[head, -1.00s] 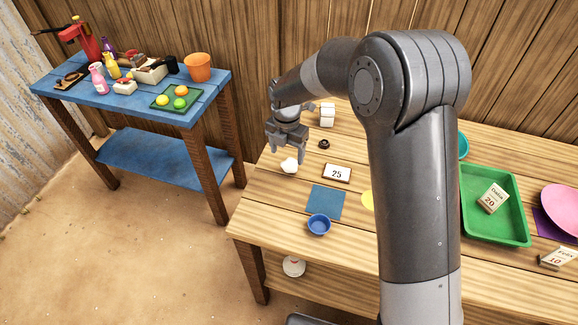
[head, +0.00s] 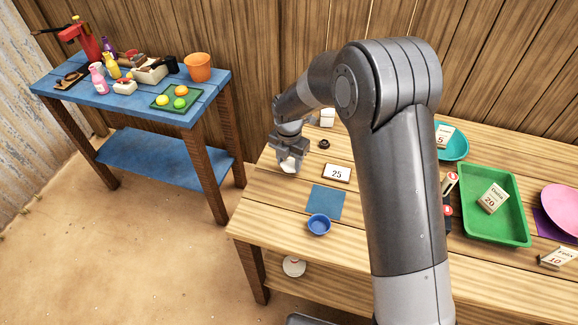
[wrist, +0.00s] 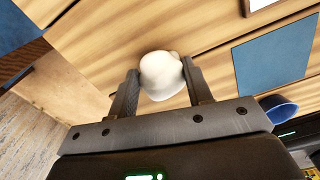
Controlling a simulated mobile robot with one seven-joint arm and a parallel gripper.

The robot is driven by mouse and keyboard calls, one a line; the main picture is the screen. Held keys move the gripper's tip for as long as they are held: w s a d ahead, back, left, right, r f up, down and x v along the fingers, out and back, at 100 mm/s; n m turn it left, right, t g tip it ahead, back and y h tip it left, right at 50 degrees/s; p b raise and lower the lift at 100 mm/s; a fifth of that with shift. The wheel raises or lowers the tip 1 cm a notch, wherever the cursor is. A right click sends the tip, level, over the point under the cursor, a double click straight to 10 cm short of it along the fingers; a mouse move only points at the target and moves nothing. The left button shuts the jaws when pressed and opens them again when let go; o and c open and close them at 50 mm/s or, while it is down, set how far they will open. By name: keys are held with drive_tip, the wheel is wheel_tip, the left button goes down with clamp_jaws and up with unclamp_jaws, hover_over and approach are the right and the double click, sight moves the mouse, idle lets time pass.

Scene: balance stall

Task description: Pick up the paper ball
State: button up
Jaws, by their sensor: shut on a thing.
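The white paper ball (wrist: 161,75) sits between the two fingers of my gripper (wrist: 158,85) in the wrist view, with a finger against each side. In the head view the paper ball (head: 289,167) shows only partly below my gripper (head: 290,160), near the left end of the wooden table (head: 265,215). My gripper is shut on the ball. I cannot tell whether the ball still touches the tabletop.
A card marked 25 (head: 337,173), a blue mat (head: 326,202) and a blue bowl (head: 319,225) lie to the right of the ball. A dark ring-like item (head: 324,144) and a white block (head: 327,117) stand behind. A green tray (head: 510,228) is farther right.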

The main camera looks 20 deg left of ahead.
drive_tip(key=c, duration=0.3)
drive_tip(key=shift+c, duration=0.2)
